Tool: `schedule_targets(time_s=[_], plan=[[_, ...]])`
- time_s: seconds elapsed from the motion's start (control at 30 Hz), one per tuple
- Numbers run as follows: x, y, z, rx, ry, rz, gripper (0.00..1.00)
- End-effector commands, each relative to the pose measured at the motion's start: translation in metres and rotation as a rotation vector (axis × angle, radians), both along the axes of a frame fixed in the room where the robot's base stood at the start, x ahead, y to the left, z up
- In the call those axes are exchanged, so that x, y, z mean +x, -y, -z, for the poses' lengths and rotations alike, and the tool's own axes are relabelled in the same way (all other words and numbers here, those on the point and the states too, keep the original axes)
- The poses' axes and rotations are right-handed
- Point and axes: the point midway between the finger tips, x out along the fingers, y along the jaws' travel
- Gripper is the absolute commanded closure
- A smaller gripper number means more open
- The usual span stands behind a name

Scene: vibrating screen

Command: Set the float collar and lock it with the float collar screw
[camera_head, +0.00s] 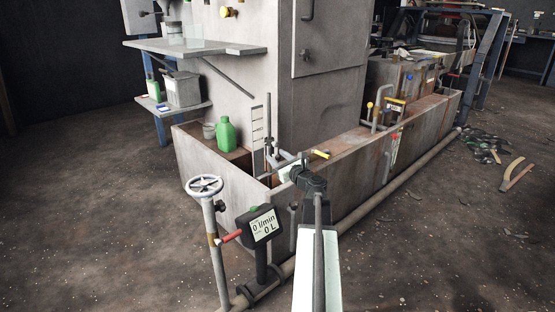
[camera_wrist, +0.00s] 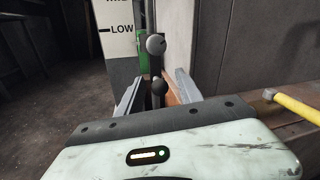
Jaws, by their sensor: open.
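In the wrist view a round grey knob (camera_wrist: 156,44), which looks like the float collar screw, stands in front of a dark upright rod. A smaller dark ball (camera_wrist: 159,88) sits below it, between my fingers. I cannot tell which part is the float collar. My gripper (camera_wrist: 157,92) is open, one finger on each side of the dark ball, with no clear contact. In the head view my gripper (camera_head: 280,158) is beside the upright rod (camera_head: 268,125) at the tank's near corner; knob and collar are too small to make out there.
A white level board (camera_head: 257,140) marked LOW (camera_wrist: 117,28) stands just left of the rod. A green jug (camera_head: 226,134), a handwheel (camera_head: 204,185) and a flow meter (camera_head: 262,226) are nearby.

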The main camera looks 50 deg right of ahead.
Motion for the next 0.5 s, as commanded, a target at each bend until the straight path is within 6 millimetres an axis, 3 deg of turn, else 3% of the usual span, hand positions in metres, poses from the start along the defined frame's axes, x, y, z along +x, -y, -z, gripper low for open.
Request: schedule_targets(time_s=[0.17, 0.33, 0.5], plan=[[-0.0002, -0.0003, 0.0, 0.0, 0.0, 0.0, 0.57], [-0.0006, 0.0002, 0.0, 0.0, 0.0, 0.001, 1.0], [-0.001, 0.0012, -0.0001, 0.0, 0.001, 0.003, 1.0]])
